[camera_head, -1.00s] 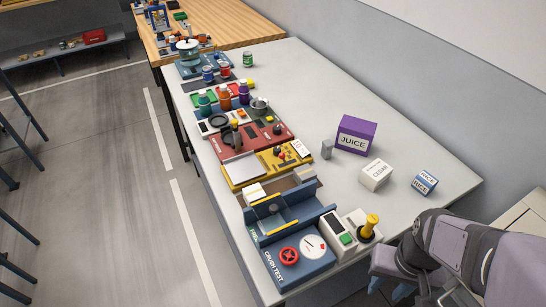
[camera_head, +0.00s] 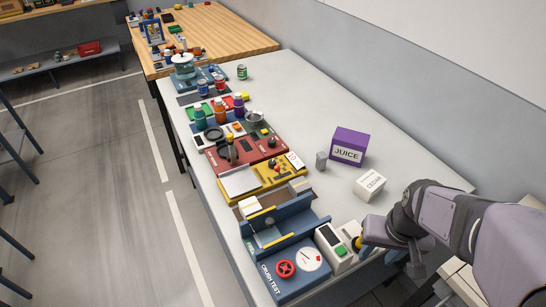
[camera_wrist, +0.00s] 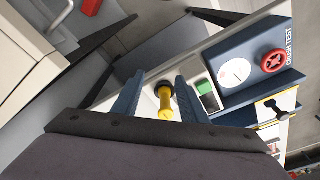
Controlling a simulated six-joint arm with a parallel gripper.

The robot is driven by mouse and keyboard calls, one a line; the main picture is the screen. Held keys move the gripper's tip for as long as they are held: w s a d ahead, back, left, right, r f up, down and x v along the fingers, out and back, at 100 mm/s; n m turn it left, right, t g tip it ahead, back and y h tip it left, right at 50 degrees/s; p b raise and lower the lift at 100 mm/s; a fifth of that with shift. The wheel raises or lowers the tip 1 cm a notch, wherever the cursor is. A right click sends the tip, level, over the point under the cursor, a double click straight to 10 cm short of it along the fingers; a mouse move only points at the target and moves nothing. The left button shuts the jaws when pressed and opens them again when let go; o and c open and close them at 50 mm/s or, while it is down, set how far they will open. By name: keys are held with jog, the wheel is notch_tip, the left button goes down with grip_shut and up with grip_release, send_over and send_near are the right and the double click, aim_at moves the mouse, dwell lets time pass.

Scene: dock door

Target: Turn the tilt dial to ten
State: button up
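No dial marked "tilt" can be read in either view. My gripper (camera_head: 374,243) is at the yellow handle (camera_head: 357,243), at the right end of the row of devices. In the wrist view my gripper (camera_wrist: 160,92) is open, one blue finger on each side of the yellow handle (camera_wrist: 166,104), with gaps visible. The handle has a black collar and stands on a white base. Beside it is a white unit (camera_head: 334,240) with a green button. The blue crush-test device (camera_head: 290,286) carries a red handwheel (camera_head: 286,269) and a round white gauge (camera_head: 309,259).
A yellow panel (camera_head: 240,187) and a dark red panel (camera_head: 225,160) with knobs stand further along the table. The table's far right part is clear.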

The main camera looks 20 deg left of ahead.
jog(key=w+a+r+n+t+y+p, duration=0.1)
jog(key=w+a+r, duration=0.3)
jog(key=w, duration=0.2)
jog(key=w+a+r+n+t+p, duration=0.1)
jog(key=w+a+r, duration=0.2)
jog(key=w, duration=0.3)
jog(key=n+y, duration=0.2)
jog(key=n, duration=0.4)
send_near(272, 162)
jog(key=shift+g, duration=0.3)
jog(key=shift+w+p+x, duration=0.15)
jog(key=shift+p+x, duration=0.8)
jog(key=shift+x, duration=1.1)
jog(key=shift+w+p+x, duration=0.15)
jog(key=shift+p+x, duration=0.75)
jog(key=shift+x, duration=1.15)
jog(key=shift+r, duration=0.1)
grip_shut()
